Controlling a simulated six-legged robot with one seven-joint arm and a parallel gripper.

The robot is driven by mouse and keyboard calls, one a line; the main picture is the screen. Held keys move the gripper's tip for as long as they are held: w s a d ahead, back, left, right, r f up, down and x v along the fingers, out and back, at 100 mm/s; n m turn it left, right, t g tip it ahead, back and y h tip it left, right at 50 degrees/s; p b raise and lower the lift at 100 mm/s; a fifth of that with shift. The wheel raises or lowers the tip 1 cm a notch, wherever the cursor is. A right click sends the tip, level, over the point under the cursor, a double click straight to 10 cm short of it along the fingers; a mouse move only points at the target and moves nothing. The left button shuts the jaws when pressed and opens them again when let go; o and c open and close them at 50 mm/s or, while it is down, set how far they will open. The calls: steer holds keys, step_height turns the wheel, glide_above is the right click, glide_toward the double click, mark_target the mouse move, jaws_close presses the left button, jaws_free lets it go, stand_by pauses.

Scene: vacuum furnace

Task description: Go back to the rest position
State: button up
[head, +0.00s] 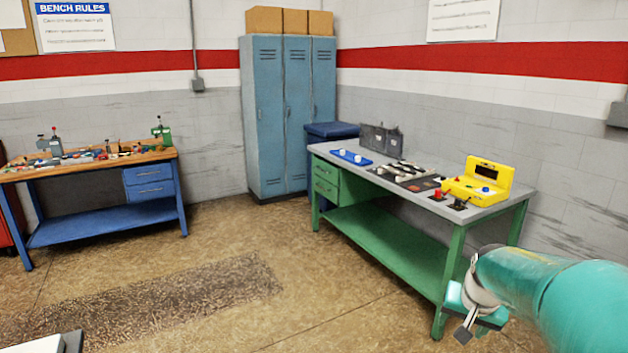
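My teal arm reaches in from the right edge of the head view, in front of the green workbench (447,236). My gripper (465,328) seems to be at the arm's far end, low at the right, near the bench's front leg in the picture.
Blue lockers (285,115) stand in the corner. A cluttered blue workbench (105,228) is at left. The middle floor is clear.

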steer(key=s+a+r+n, duration=0.2)
steer(key=s+a, duration=0.5)
steer(key=s, duration=0.2)
steer(key=s+a+r+n+t, duration=0.1)
steer(key=s+a+r+n, duration=0.2)
steer(key=s+a, duration=0.5)
steer(key=shift+s+a+r+y, duration=0.2)
steer(key=shift+s+y, duration=0.2)
steer(key=shift+s, duration=0.7)
